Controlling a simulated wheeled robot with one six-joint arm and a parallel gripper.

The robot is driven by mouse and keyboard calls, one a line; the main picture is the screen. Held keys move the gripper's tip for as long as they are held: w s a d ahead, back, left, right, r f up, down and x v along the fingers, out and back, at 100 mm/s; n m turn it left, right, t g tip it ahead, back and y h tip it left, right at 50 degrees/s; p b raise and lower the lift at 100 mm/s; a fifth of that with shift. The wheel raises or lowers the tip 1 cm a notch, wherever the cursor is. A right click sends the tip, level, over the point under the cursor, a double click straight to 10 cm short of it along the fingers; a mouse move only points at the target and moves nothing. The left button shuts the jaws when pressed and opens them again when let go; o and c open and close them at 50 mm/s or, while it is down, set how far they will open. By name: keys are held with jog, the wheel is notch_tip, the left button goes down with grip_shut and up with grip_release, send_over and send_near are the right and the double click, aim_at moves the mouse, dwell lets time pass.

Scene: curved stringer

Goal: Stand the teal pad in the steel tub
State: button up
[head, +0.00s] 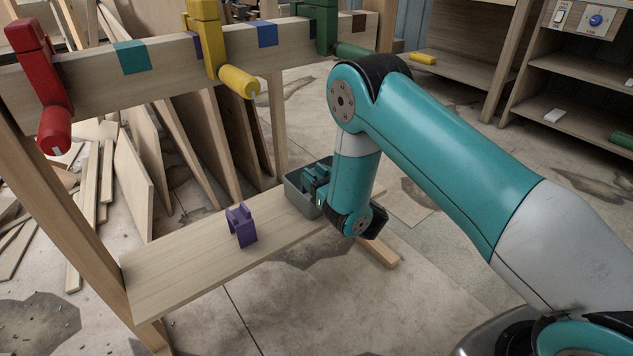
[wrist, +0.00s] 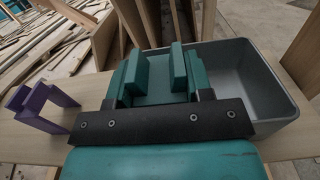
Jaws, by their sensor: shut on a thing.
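My gripper (wrist: 158,84) is shut on the teal pad (wrist: 158,92), a block with two raised ends, held between the fingers. The steel tub (wrist: 268,85) is a grey open box; its visible inside to the right of the pad looks empty. In the head view the tub (head: 294,188) stands on the wooden board, with my gripper (head: 316,182) at its opening. The pad overlaps the tub's left part in the wrist view. I cannot tell whether it touches the bottom. My wrist hides part of the tub in the head view.
A purple pad (head: 241,226) stands on the wooden board (head: 185,268), left of the tub. Red (head: 40,85), yellow (head: 215,50) and green (head: 328,30) clamps hang on the beam above. Wooden panels lean behind the tub. The board's front left is clear.

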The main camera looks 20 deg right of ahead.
jog(key=shift+r, duration=0.1)
jog(key=shift+f+b, duration=0.35)
jog(key=shift+b, duration=0.05)
jog(key=shift+f+b, duration=0.3)
jog(key=shift+b, duration=0.1)
jog(key=o, duration=1.1)
jog(key=shift+c, duration=0.2)
jog(key=shift+r, duration=0.1)
